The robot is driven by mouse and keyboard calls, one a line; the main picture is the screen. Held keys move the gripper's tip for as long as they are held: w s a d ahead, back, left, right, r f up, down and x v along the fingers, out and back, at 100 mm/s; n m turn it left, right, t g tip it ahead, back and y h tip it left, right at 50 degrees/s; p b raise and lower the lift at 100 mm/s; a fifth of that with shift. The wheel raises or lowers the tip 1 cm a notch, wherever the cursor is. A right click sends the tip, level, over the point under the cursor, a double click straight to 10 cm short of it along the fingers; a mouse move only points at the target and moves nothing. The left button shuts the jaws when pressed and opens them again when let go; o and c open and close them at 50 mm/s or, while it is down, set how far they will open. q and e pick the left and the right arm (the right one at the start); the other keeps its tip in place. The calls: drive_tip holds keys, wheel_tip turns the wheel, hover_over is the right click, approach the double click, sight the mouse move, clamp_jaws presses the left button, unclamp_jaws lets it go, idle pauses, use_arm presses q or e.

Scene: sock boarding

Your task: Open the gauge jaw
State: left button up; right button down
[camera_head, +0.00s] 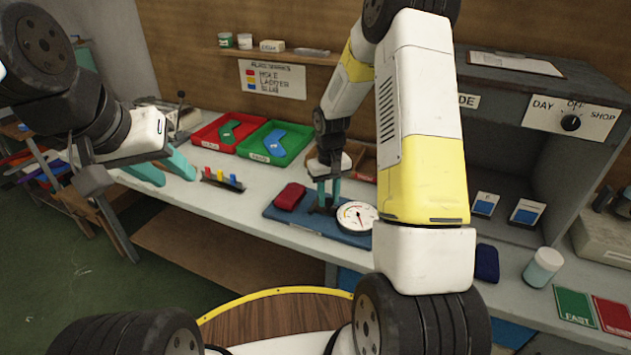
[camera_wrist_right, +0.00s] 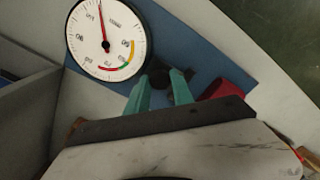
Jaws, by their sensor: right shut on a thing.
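The gauge (camera_head: 357,216) has a round white dial and lies on a blue mat (camera_head: 313,230) on the bench. In the right wrist view the dial (camera_wrist_right: 107,40) shows a red needle and a coloured arc. My right gripper (camera_head: 328,196) points down beside the dial. In the wrist view its teal fingers (camera_wrist_right: 160,88) are shut on a small dark part of the gauge, the jaw (camera_wrist_right: 179,88), partly hidden by the fingers. A red folded sock (camera_head: 290,197) lies left of the jaw. My left gripper (camera_head: 163,170) is open and empty above the bench's left end.
A red tray (camera_head: 208,142) and a green tray (camera_head: 250,151) holding sock-shaped pieces stand at the back. A small rack of coloured pegs (camera_head: 223,180) is left of the mat. A grey cabinet (camera_head: 490,100) and a white-lidded jar (camera_head: 542,267) are at the right.

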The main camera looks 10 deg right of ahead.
drive_tip(key=c, duration=1.1)
unclamp_jaws()
drive_tip(key=shift+r, duration=3.9)
drive_tip(key=shift+r, duration=0.15)
wheel_tip(320, 180, up, 7)
drive_tip(key=t, duration=0.1)
hover_over(328, 200)
drive_tip(key=s, duration=0.3)
drive_tip(key=s+a+r+m+t+y, duration=0.1)
drive_tip(key=s+r+t, duration=0.2)
drive_tip(key=s+r, duration=0.95)
drive_tip(key=s+a+r+t+y, duration=0.1)
drive_tip(key=s+t, duration=0.1)
drive_tip(key=s, duration=0.7)
drive_tip(key=shift+a+r+m, duration=0.2)
drive_tip(key=shift+r+m, duration=0.1)
drive_tip(key=shift+r, duration=0.1)
